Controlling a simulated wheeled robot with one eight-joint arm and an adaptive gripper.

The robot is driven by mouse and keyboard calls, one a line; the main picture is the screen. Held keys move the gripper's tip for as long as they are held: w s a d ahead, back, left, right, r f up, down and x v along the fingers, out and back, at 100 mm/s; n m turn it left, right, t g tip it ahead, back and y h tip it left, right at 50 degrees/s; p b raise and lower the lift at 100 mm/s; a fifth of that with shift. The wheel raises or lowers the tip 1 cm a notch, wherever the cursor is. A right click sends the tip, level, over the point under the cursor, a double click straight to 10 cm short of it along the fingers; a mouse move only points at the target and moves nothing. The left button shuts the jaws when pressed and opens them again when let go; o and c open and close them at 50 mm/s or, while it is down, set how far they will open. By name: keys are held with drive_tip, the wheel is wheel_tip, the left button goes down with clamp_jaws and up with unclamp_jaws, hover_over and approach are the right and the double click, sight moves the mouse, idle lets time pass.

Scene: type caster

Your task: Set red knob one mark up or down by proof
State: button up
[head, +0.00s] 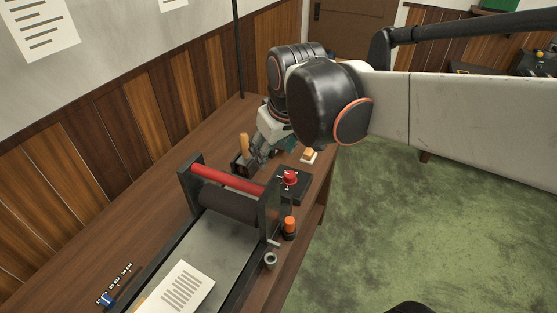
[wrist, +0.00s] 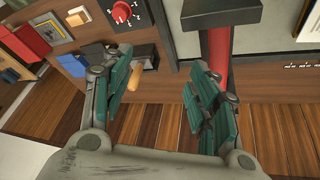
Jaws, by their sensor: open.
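The red knob (head: 290,178) sits on a dark dial box at the right side of the press. In the wrist view the red knob (wrist: 122,12) shows near the top edge, with white marks around it too small to read surely. The printed proof sheet (head: 183,287) lies on the press bed in front. My gripper (head: 262,152) is behind the press, beside a wooden-handled tool (head: 244,142). In the wrist view my gripper (wrist: 156,72) is open, its fingers apart, away from the knob. The tool's handle (wrist: 145,68) appears between the fingers; contact cannot be told.
The press has a red roller bar (head: 228,178) between dark side plates.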

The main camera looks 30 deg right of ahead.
drive_tip(key=w+d+f+n+g+p, duration=0.1)
drive_tip(key=w+d+f+n+g, duration=0.15)
drive_tip(key=w+d, duration=0.35)
drive_tip(key=g+p, duration=0.1)
drive_tip(key=g, duration=0.1)
approach(289, 174)
drive_tip(key=shift+n, duration=0.45)
drive_tip(key=f+b, duration=0.2)
drive_tip(key=f, duration=0.2)
drive_tip(key=f+b, duration=0.2)
drive_tip(key=f, duration=0.3)
drive_tip(key=shift+w+d+f, duration=0.1)
drive_tip(key=shift+d+f, duration=0.1)
drive_tip(key=shift+f, duration=0.05)
drive_tip(key=shift+c, duration=0.5)
drive_tip(key=c, duration=1)
